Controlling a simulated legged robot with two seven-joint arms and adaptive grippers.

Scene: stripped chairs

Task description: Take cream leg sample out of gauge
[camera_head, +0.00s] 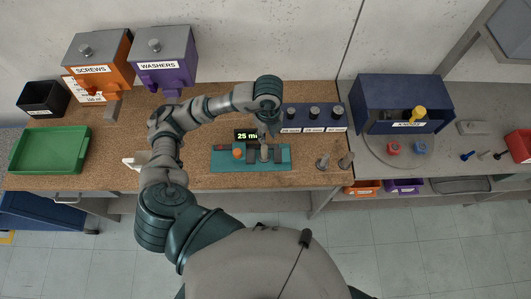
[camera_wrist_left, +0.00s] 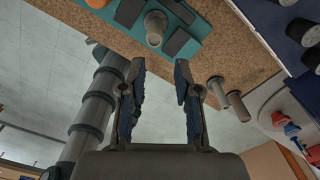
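The teal gauge (camera_head: 222,163) sits on the brown worktop with a display reading 25 mm. The cream leg sample (camera_head: 264,153) stands upright in it, right of an orange knob. In the left wrist view the sample (camera_wrist_left: 155,30) shows as a hollow-ended cylinder between dark jaws on the gauge (camera_wrist_left: 205,28). My left gripper (camera_head: 267,130) reaches over the gauge. In the left wrist view its fingers (camera_wrist_left: 159,75) are apart and empty, with the sample just beyond the tips, roughly midway between them. My right gripper is not in view.
Two other leg samples (camera_head: 323,163) stand right of the gauge. A dark blue rack (camera_head: 314,118) with black-topped pieces is behind. A green tray (camera_head: 50,151) lies far left. Screws (camera_head: 93,60) and washers (camera_head: 163,55) bins stand behind. A blue box (camera_head: 400,95) is at right.

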